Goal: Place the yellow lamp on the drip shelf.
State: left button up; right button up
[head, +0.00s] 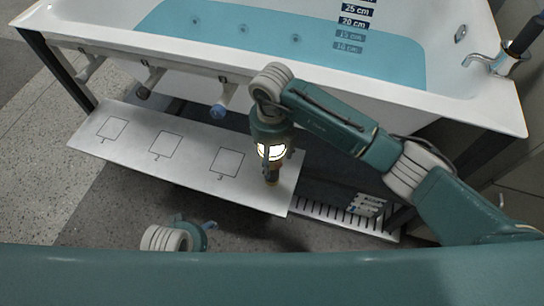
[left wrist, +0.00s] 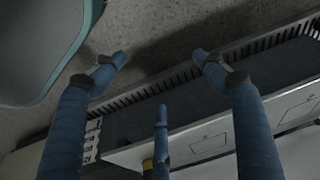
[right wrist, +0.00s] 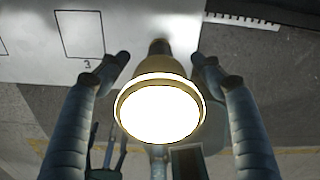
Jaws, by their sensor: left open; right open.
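The yellow lamp (right wrist: 160,108) is between the spread fingers of my right gripper (right wrist: 160,58), its bright round face towards the right wrist camera and its narrow end pointing away. My right gripper is open around the lamp; I cannot tell whether the lamp's lower end touches the shelf. My left gripper (left wrist: 160,58) is open and empty, low in front of the shelf; its arm is mostly hidden in the head view.
The white bathtub (head: 470,97) with blue water stands behind. A slotted grate (head: 340,216) lies at the right. Grey floor is free at the left.

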aim_at(277, 154)
pick_arm(q)
jog(key=f, duration=0.3)
jog(key=shift+s+f+p, duration=0.2)
jog(key=shift+f+p, duration=0.05)
jog(key=shift+p, duration=0.15)
pick_arm(e)
notch_tip(277, 154, up, 6)
jog(key=shift+r, duration=0.2)
jog(key=shift+f, duration=0.55)
notch_tip(277, 154, down, 6)
jog(key=shift+f+b, duration=0.1)
jog(key=shift+b, duration=0.6)
jog(key=shift+f, duration=0.2)
pick_arm(q)
jog(key=shift+w+r+p, duration=0.1)
jog(key=shift+r+p, duration=0.35)
jog(key=shift+r, duration=0.3)
pick_arm(e)
jog(key=shift+s+r, duration=0.15)
jog(key=shift+r, duration=1.9)
jog(key=shift+a, duration=0.1)
